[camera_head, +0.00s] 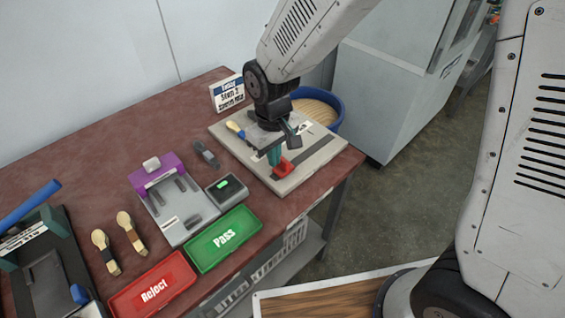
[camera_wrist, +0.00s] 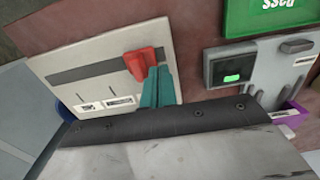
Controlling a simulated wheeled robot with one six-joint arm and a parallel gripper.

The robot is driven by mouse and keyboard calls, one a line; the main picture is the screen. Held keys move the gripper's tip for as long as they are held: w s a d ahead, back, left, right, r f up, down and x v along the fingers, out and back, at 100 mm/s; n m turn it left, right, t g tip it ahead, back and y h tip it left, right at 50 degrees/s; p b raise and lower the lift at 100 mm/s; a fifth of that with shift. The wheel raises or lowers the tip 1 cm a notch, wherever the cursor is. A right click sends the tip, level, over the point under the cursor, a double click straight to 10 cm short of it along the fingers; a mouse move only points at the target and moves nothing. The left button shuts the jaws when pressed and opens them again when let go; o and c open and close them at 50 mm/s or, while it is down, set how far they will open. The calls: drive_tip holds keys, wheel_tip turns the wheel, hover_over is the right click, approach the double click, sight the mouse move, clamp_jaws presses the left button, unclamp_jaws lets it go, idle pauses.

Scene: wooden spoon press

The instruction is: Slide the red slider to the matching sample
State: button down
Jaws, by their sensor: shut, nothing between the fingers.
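A pale board (camera_head: 318,155) lies on the right end of the table, with a dark slot across it. The red slider (camera_head: 284,170) sits near the front end of that slot. It also shows in the wrist view (camera_wrist: 140,59), near the right end of the slot. My gripper (camera_head: 274,158) has its teal fingers shut with nothing between them, pointing down right beside the slider. The fingers (camera_wrist: 154,82) overlap the slider's edge in the wrist view; I cannot tell whether they touch.
A purple-and-grey fixture (camera_head: 157,180), a green Pass tray (camera_head: 224,240) and a red Reject tray (camera_head: 153,286) stand left of the board. Two loose spoons (camera_head: 131,232) lie near Reject. A sign (camera_head: 229,94) and a blue bin (camera_head: 330,100) are behind.

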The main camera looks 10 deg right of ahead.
drive_tip(key=shift+f, duration=0.2)
drive_tip(key=shift+f, duration=0.95)
hover_over(296, 162)
drive_tip(key=d, duration=0.1)
drive_tip(key=shift+w, duration=0.4)
idle(1.6)
drive_tip(key=shift+s+a, duration=0.1)
drive_tip(key=shift+s+a+r, duration=0.1)
drive_tip(key=shift+s+a, duration=0.15)
drive_tip(key=shift+a, duration=0.1)
wheel_tip(296, 162, up, 7)
idle(0.6)
idle(0.4)
